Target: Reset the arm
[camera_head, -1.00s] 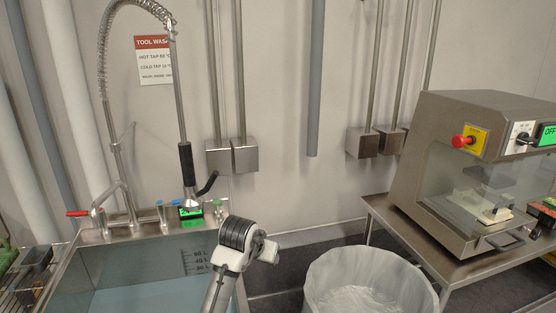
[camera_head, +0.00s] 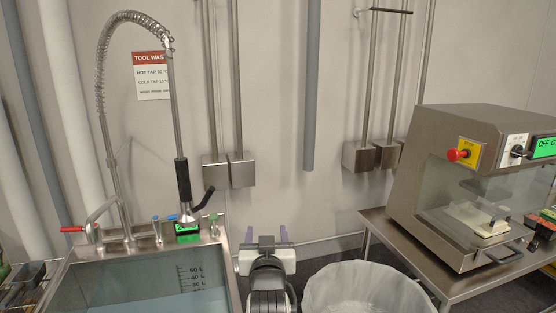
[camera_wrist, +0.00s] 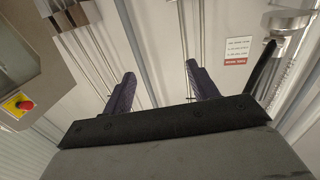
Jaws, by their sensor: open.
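My gripper (camera_head: 265,241) shows at the bottom centre of the head view, in front of the wall between the sink and the round bin. In the wrist view its two dark purple fingers (camera_wrist: 160,88) stand wide apart with nothing between them. It is open and empty.
A steel sink (camera_head: 75,272) with a tall spray tap (camera_head: 181,178) stands at left. A round bin (camera_head: 368,270) is at lower right. A steel machine (camera_head: 425,190) with a red button (camera_head: 458,155) sits on a table (camera_head: 375,218) at right.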

